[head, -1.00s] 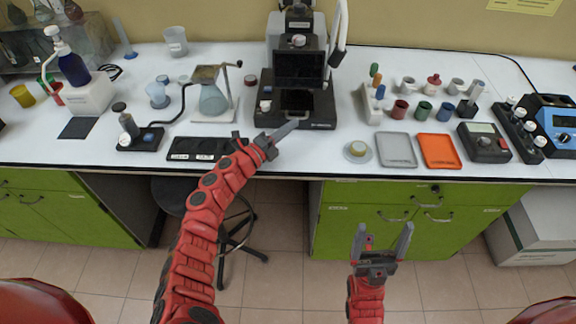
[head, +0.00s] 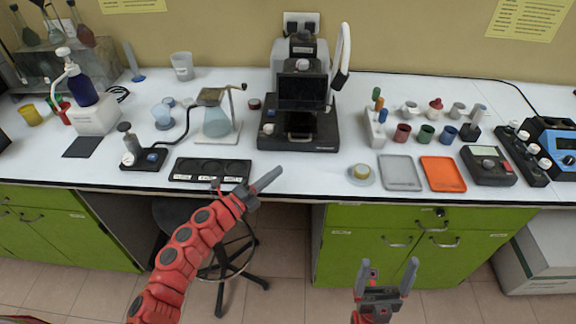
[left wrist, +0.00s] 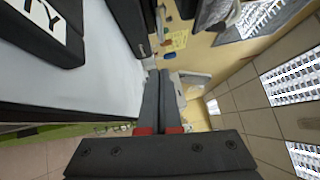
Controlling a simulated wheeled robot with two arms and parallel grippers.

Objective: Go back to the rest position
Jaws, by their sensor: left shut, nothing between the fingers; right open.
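My left gripper (head: 266,180) is shut and empty. In the head view it is at the front edge of the white bench, pointing up and to the right, below the black microscope-like device (head: 298,125). In the left wrist view its two fingers (left wrist: 160,100) lie together with nothing between them. My right gripper (head: 390,272) is open and empty. It is in front of the green cabinet, below the bench top, with its fingers pointing up.
The white bench (head: 300,172) holds a dark labelled tray (head: 210,179), a flask on a stand (head: 216,120), a grey tray (head: 400,184), an orange tray (head: 442,185) and several small coloured cups. A green cabinet (head: 375,270) and a stool (head: 236,272) are below it.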

